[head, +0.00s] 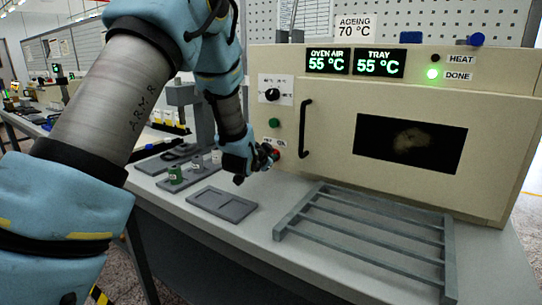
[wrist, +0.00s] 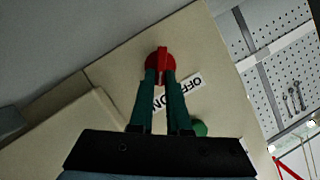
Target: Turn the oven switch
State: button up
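The oven switch is a red round knob with a raised grip bar (wrist: 162,60). It sits low on the left of the oven's (head: 255,120) front, where it shows as a small red spot (head: 276,154) in the head view. An OFF/ON label (wrist: 178,92) is beside it and appears upside down in the wrist view. My gripper (wrist: 161,77) faces the knob, with its two green fingers close together on either side of the bar. The bar fills the narrow gap at the fingertips, so the gripper looks shut on it. Part of the knob is hidden behind the fingertips.
The oven displays (head: 355,62) read 55 °C, and the DONE lamp (head: 433,74) is lit green. A green button (head: 274,123) and a vertical door handle (head: 305,128) are near the switch. A grey rack (head: 365,225) and a shallow tray (head: 222,204) lie on the bench.

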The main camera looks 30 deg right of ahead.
grip_shut()
jog(key=shift+w+n, duration=0.1)
jog(key=shift+n, duration=0.2)
jog(key=shift+w+a+r+n+g, duration=0.1)
jog(key=shift+w+a+n+g, duration=0.05)
jog(key=shift+n+g, duration=0.3)
jog(key=shift+w+a+r+n+g, duration=0.15)
jog(key=shift+n+g, duration=0.1)
jog(key=shift+n, duration=0.3)
jog(key=shift+w+r+n+g+h+p, duration=0.15)
jog(key=shift+n+g+h+p, duration=0.35)
jog(key=shift+n+p, duration=0.5)
jog(key=n+g+p, duration=0.1)
jog(key=p, duration=0.1)
jog(key=n+g+h+p, duration=0.1)
jog(key=p, duration=0.1)
jog(key=shift+w+a+n, duration=0.2)
jog(key=shift+w+n, duration=0.15)
jog(key=shift+n, duration=0.05)
jog(key=shift+w+a+f+n+g+h+p, duration=0.1)
jog(key=shift+f+n+g+h+p, duration=0.15)
jog(key=shift+n+p, duration=0.45)
jog(key=shift+w+f+n+g+h+p, duration=0.1)
jog(key=shift+n+g+h+p, duration=0.25)
jog(key=shift+p, duration=0.55)
jog(key=shift+f, duration=0.1)
